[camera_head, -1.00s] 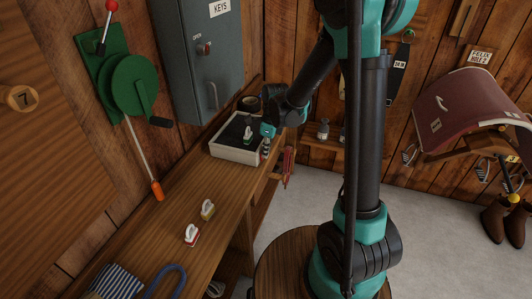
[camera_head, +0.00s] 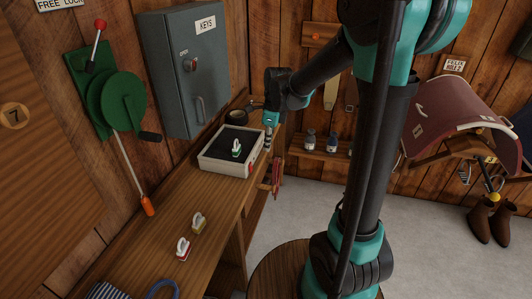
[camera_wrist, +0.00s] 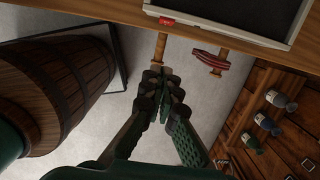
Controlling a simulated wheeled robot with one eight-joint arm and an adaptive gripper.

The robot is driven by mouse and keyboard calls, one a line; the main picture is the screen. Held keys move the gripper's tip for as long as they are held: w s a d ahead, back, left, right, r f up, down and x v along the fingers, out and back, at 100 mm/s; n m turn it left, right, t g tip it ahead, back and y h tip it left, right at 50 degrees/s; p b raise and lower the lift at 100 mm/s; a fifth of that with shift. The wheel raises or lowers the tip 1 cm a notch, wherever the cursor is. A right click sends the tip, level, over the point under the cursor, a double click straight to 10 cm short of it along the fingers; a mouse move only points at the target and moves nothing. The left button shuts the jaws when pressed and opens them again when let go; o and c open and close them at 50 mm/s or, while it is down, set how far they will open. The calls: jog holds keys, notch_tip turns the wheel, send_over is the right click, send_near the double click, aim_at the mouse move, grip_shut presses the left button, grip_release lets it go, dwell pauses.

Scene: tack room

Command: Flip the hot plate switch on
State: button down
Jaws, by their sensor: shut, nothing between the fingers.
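The hot plate (camera_head: 206,164) is a pale box with a dark top, standing on the wooden bench. Its edge also shows at the top of the wrist view (camera_wrist: 225,36). A small red switch (camera_wrist: 167,21) sits on its front side, and it shows as a red spot in the head view (camera_head: 249,170). I cannot tell which way the switch is set. My gripper (camera_head: 267,147) is just right of the hot plate, apart from it. In the wrist view my gripper (camera_wrist: 166,82) is shut and empty, below the switch in the picture.
A small green-based object (camera_head: 236,149) with a white handle stands on the hot plate. A barrel (camera_wrist: 60,75) is at left in the wrist view. Red straps (camera_wrist: 211,61) hang nearby.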

jog(key=shift+r, duration=0.25)
jog(key=shift+s+d+f, duration=0.1)
jog(key=shift+d+f, duration=0.2)
jog(key=shift+f, duration=0.4)
jog(key=shift+f, duration=0.1)
